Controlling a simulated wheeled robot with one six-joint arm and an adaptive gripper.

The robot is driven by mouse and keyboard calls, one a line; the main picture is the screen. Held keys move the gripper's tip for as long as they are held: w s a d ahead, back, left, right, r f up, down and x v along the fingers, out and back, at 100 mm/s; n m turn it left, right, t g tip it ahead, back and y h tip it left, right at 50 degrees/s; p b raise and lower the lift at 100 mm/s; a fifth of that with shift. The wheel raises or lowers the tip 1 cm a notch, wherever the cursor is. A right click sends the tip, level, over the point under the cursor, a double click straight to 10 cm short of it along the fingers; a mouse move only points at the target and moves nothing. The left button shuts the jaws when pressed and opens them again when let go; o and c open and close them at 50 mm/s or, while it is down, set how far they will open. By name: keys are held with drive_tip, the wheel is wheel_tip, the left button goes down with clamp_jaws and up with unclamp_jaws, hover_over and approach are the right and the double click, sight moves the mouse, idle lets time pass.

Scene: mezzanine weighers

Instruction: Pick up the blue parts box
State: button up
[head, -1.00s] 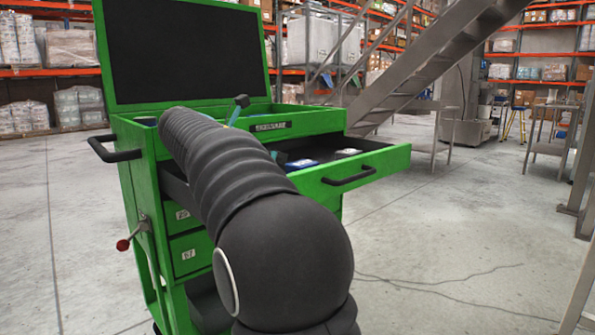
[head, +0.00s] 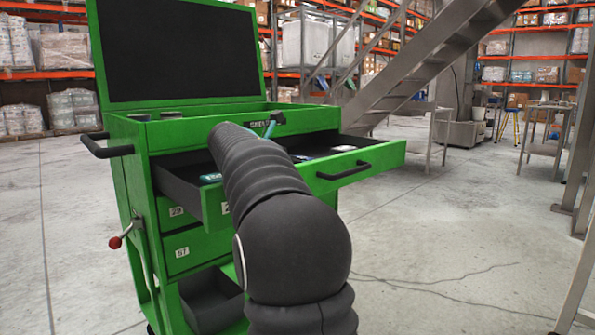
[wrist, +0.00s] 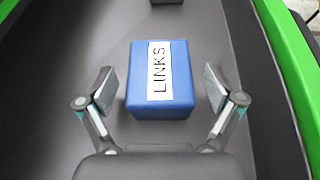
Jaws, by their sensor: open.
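The blue parts box (wrist: 182,98) lies in a dark grey drawer in the wrist view, with a white label reading "LINKS" on its top. My gripper (wrist: 160,90) is open, with one finger on each side of the box's near part and a gap on both sides. The box is not held. In the head view my arm hides most of the gripper and part of the open drawer (head: 390,158). A small blue edge shows there beside my arm (head: 302,158); I cannot tell if it is the same box.
The green tool cabinet (head: 125,170) has a raised dark panel lid and a black side handle (head: 105,147). A teal labelled item (head: 211,178) and a whitish item (head: 343,148) lie in the drawer. A dark object (wrist: 167,2) sits further along it. A metal staircase (head: 430,70) stands behind.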

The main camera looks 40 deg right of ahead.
drive_tip(key=shift+d, duration=0.2)
drive_tip(key=c, duration=1.3)
drive_tip(key=shift+c, duration=0.2)
